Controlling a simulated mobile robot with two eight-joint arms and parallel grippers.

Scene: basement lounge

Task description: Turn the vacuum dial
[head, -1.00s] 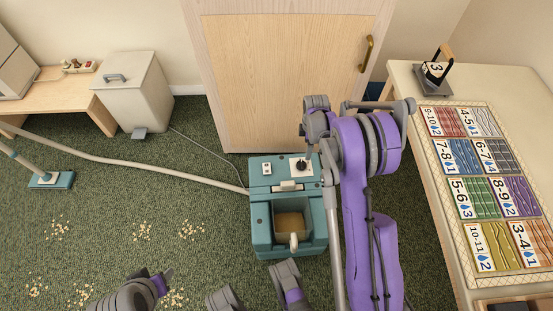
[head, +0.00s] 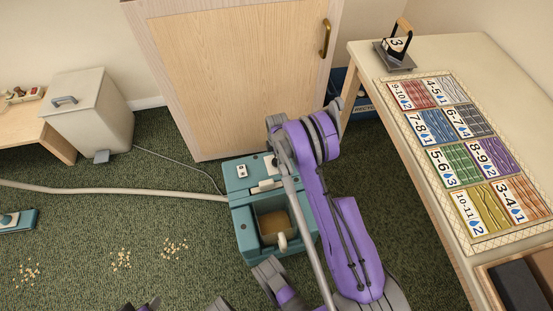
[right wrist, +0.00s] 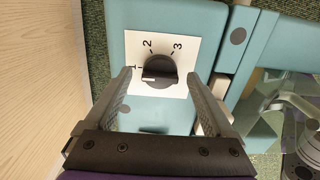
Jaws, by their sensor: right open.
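The vacuum (head: 240,205) is a teal box on the carpet with an open tank in its top. Its black dial (right wrist: 160,70) sits on a white plate marked 1, 2 and 3 in the right wrist view. The dial's white mark points left, near the 1. My right gripper (right wrist: 160,78) is open, with one finger on each side of the dial and visible gaps to it. In the head view my right gripper (head: 276,158) is over the dial corner and mostly hides the dial. Only a bit of my left gripper (head: 145,305) shows at the bottom edge.
A hose (head: 110,191) and a thin cord run left from the vacuum. A wooden cabinet (head: 235,75) stands close behind it. A table (head: 440,65) with a card mat is at right. A pedal bin (head: 90,110) stands at left. Crumbs (head: 120,260) lie on the open carpet.

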